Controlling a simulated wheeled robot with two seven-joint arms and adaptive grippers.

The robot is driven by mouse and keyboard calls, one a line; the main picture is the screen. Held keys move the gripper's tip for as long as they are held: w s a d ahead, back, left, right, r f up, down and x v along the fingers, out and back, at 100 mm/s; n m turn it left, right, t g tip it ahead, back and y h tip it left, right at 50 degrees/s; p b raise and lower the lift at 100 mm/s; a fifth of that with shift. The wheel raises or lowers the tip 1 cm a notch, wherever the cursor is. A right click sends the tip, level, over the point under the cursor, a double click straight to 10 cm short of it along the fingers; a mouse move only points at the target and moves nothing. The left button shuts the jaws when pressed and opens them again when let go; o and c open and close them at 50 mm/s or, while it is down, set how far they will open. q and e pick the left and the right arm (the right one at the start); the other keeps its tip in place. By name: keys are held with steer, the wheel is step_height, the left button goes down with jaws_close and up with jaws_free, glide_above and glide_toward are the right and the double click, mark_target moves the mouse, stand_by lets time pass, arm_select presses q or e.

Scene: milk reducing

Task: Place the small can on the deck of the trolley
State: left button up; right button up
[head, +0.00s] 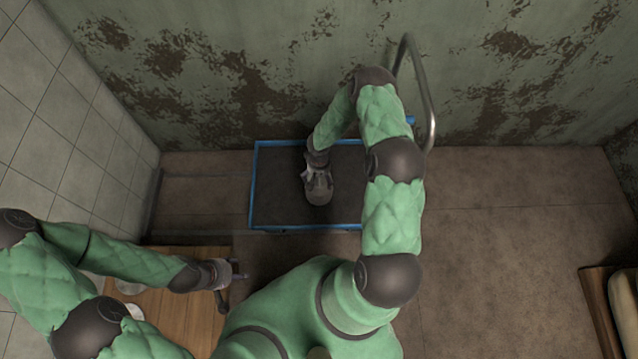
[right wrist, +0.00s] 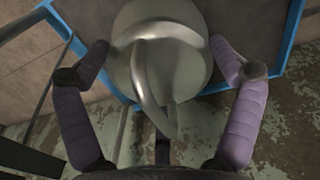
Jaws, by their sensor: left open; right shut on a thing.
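The trolley's dark deck with a blue rim (head: 273,191) lies in the middle of the head view, against the wall. My right gripper (head: 317,181) is above the deck, shut on the small can (head: 320,194), a grey metal can with a looped handle. In the right wrist view the can (right wrist: 190,65) sits between the two purple fingers, with the blue deck rim around it. I cannot tell whether its base touches the deck. My left gripper (head: 236,285) is open and empty at the right edge of a wooden table.
The wooden table (head: 180,312) stands at lower left with pale round items (head: 130,287) on it, partly behind my left arm. The trolley's metal push handle (head: 428,100) rises at the right end of the deck. A wooden piece (head: 597,305) is at lower right. The left deck area is clear.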

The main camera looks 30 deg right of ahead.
steer(key=w+d+f+b, duration=0.4)
steer(key=w+f+b, duration=0.1)
steer(key=f, duration=0.4)
steer(key=shift+w+f, duration=0.4)
steer(key=shift+w, duration=0.25)
steer(key=o, duration=1.4)
steer(key=shift+s+f, duration=0.1)
steer(key=shift+f, duration=0.1)
steer(key=shift+c, duration=0.2)
steer(key=shift+r, duration=0.15)
